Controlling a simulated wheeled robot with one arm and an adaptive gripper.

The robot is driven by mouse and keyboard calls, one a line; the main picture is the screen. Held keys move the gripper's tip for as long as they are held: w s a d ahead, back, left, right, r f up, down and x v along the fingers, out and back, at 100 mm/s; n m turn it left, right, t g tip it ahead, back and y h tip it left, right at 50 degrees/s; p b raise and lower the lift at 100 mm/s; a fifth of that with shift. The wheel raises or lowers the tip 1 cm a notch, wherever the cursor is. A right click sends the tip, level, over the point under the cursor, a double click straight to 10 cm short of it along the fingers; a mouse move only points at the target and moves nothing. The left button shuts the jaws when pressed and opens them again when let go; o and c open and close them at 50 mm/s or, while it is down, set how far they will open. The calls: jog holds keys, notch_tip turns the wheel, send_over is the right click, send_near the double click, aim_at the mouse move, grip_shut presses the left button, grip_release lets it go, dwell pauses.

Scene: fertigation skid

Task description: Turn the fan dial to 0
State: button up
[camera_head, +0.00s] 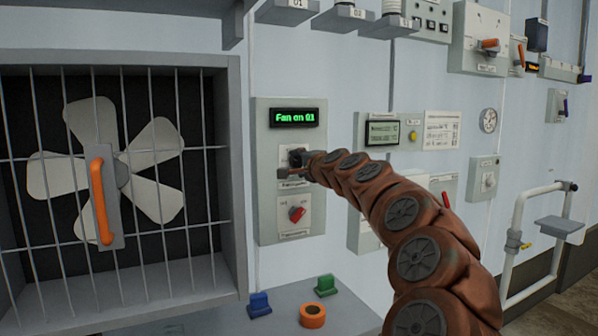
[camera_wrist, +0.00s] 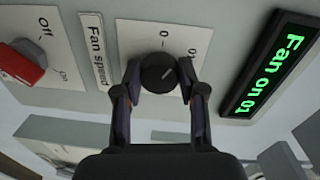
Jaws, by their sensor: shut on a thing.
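The fan dial is a round dark knob (camera_wrist: 158,73) on a white plate beside the "Fan speed" label (camera_wrist: 96,50). My gripper (camera_wrist: 160,78) is shut on it, one finger on each side. A pale pointer line on the knob slants to the upper right in the wrist view. Small marks, one like a 0, show on the plate above it. In the head view my gripper (camera_head: 299,160) covers most of the dial. The display (camera_head: 294,117) above the dial reads "Fan on 01" in green; it also shows in the wrist view (camera_wrist: 268,65).
A red rotary switch (camera_head: 297,213) sits just below the dial; it is near the left edge of the wrist view (camera_wrist: 22,64), with "Off" beside it. A barred fan (camera_head: 125,172) with an orange handle (camera_head: 102,200) is left. Small coloured parts lie on the ledge below.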

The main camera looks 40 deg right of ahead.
jog(key=n+b, duration=0.3)
jog(key=shift+f, duration=0.35)
jog(key=shift+r+n+h+b, duration=0.15)
jog(key=shift+n+h+b, duration=0.15)
jog(key=shift+n+b, duration=0.95)
jog(key=shift+r+n, duration=0.1)
jog(key=shift+n, duration=0.25)
jog(key=o, duration=1.1)
jog(key=shift+o, duration=0.2)
jog(key=shift+s, duration=0.1)
jog(key=v, duration=1.2)
